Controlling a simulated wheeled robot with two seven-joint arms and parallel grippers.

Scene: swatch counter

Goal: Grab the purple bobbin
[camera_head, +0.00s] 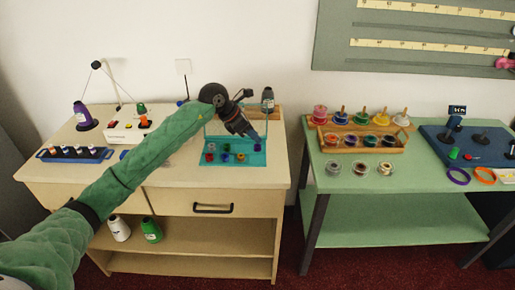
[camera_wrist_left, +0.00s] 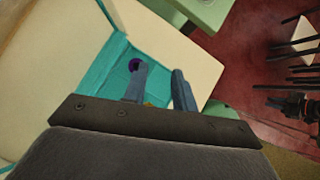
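My left gripper (camera_head: 252,134) is over the right part of the teal tray (camera_head: 212,163) on the left counter. In the left wrist view its two fingers (camera_wrist_left: 160,72) stand apart, and nothing shows between them. A small, dark purple bobbin (camera_wrist_left: 133,66) lies in the teal tray (camera_wrist_left: 104,62), just beside the tip of the left-hand finger and partly hidden by it. My right gripper is in neither view.
A grey cone spool (camera_head: 268,100) stands behind the gripper. A large purple thread cone (camera_head: 82,115) and a blue spool rack (camera_head: 62,155) are at the counter's left. The green table (camera_head: 430,185) on the right holds a wooden bobbin rack (camera_head: 362,148). The counter's front strip is clear.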

